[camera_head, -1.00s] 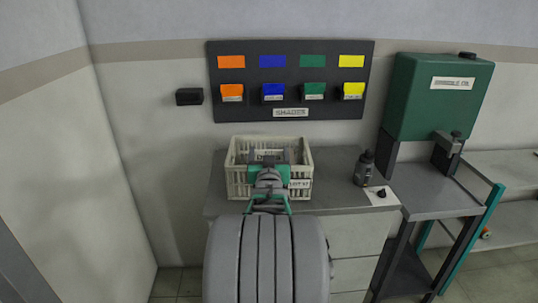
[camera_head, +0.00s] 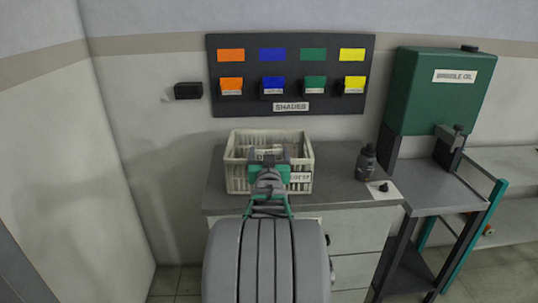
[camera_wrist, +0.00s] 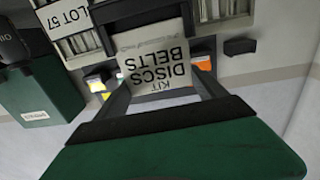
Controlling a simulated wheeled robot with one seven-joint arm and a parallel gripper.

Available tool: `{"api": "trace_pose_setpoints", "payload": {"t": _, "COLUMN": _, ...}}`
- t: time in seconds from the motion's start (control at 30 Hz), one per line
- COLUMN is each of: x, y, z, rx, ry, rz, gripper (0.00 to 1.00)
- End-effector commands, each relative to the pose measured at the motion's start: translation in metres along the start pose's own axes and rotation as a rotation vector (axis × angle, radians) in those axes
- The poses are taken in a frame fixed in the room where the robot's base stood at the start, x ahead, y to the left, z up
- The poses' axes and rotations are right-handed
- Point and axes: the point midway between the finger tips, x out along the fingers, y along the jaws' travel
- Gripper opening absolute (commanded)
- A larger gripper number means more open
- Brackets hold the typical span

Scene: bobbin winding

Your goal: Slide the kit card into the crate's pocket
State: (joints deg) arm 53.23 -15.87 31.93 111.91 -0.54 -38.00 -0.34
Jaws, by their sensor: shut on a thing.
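My gripper (camera_head: 268,160) is over the front part of the pale slatted crate (camera_head: 236,152) on the cabinet. In the wrist view my gripper (camera_wrist: 150,30) is shut on the pale kit card (camera_wrist: 155,62), which reads KIT DISCS BELTS and shows between the fingers. A pale patch of the card (camera_head: 268,153) shows above the jaws in the head view. The crate's slats (camera_wrist: 78,44) and its LOT 57 label (camera_wrist: 65,16) are beyond the fingers in the wrist view. The pocket is not clearly visible. I cannot tell whether the card touches the crate.
A dark bottle (camera_head: 366,163) and a small black part on a white sheet (camera_head: 385,192) are right of the crate. A green tank (camera_head: 440,95) stands further right. A dark shade board (camera_head: 290,75) hangs on the wall behind. The cabinet top (camera_head: 335,180) is clear between crate and bottle.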

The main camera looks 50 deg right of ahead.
Motion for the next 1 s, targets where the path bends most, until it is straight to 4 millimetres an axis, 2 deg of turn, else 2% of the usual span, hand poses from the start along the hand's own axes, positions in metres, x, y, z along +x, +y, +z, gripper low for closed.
{"api": "trace_pose_setpoints", "payload": {"t": 0.5, "x": 0.0, "y": 0.0, "z": 0.017, "rx": 0.0, "ry": 0.0, "rz": 0.0, "gripper": 0.43}}
{"api": "trace_pose_setpoints", "payload": {"t": 1.0, "x": 0.0, "y": 0.0, "z": 0.019, "rx": 0.0, "ry": 0.0, "rz": 0.0, "gripper": 0.43}}
